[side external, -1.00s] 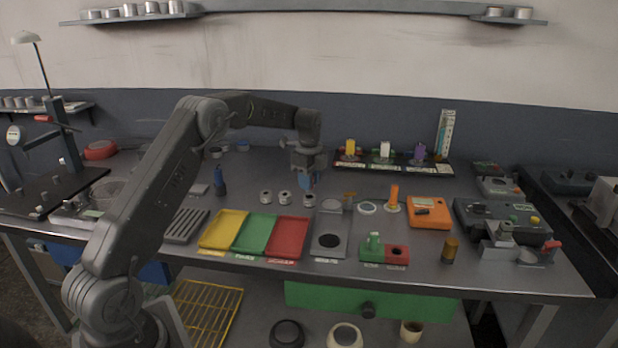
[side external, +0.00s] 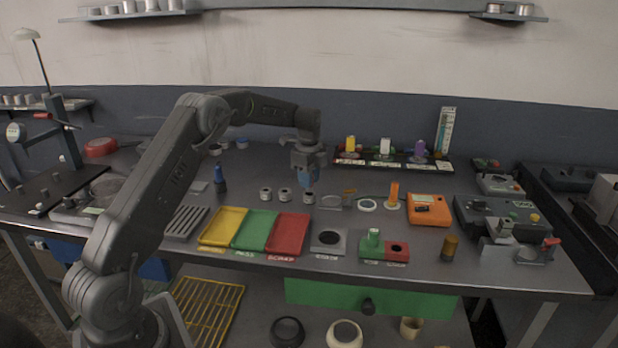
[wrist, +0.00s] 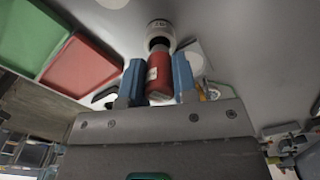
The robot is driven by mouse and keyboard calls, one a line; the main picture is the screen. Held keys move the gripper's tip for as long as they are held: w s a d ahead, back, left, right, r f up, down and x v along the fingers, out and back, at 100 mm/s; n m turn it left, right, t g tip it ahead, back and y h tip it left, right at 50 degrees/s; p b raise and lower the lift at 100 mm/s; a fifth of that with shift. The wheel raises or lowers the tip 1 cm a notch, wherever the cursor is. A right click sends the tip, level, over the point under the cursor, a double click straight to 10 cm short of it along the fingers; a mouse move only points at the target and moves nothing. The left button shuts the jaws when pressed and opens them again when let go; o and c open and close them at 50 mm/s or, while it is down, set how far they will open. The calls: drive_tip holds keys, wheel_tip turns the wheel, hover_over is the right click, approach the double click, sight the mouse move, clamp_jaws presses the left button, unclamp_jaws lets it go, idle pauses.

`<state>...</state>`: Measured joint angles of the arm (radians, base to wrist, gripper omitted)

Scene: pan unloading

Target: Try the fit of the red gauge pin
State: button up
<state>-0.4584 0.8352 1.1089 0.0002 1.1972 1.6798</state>
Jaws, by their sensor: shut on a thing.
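My gripper (side external: 307,181) is just above the rightmost of three small metal rings (side external: 308,197) in the side view. In the wrist view its blue fingers (wrist: 158,78) are shut on the red gauge pin (wrist: 160,72). The pin's far end is at the dark bore of a ring (wrist: 160,32); I cannot tell how far it is in. The other two rings (side external: 285,195) (side external: 265,194) stand in a row to the left. The gauge stand (side external: 384,250) has a green pin (side external: 374,237) in its green half and an empty hole in its red half.
Yellow (side external: 222,228), green (side external: 256,231) and red (side external: 288,234) trays lie in front of the rings. A grey plate with a dark round opening (side external: 328,239) is right of them. An orange device (side external: 429,210) and a blue bottle (side external: 220,180) stand nearby.

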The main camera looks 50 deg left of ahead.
drive_tip(key=shift+f, duration=1.2)
idle(0.9)
idle(0.6)
drive_tip(key=shift+r, duration=2.55)
